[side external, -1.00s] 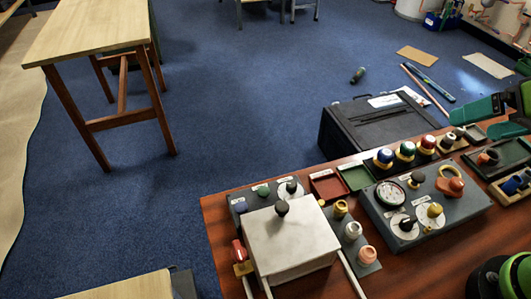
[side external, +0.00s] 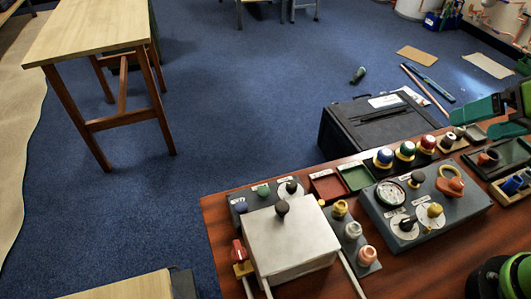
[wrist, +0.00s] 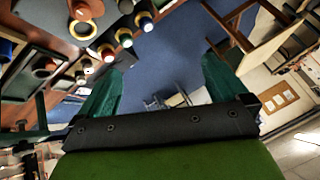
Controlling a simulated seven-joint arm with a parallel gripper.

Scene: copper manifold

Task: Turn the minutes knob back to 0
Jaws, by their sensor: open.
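A grey control panel (side external: 440,222) lies on the brown bench. On it are a black knob (side external: 406,225) and a yellow knob (side external: 434,210), each on a white dial. Another dark knob on a white dial (side external: 291,188) sits behind the white box at the left. The labels are too small to read, so I cannot tell which is the minutes knob. My gripper (side external: 474,121) is at the right edge in the side view, open and empty, apart from these knobs. Its two teal fingers are spread in the wrist view (wrist: 160,78).
A white box (side external: 290,244) with a dark top knob stands at the bench's left end. A row of coloured knobs, red and green trays (side external: 357,177) and an orange part (side external: 451,185) crowd the bench. A black case (side external: 375,130) stands behind it.

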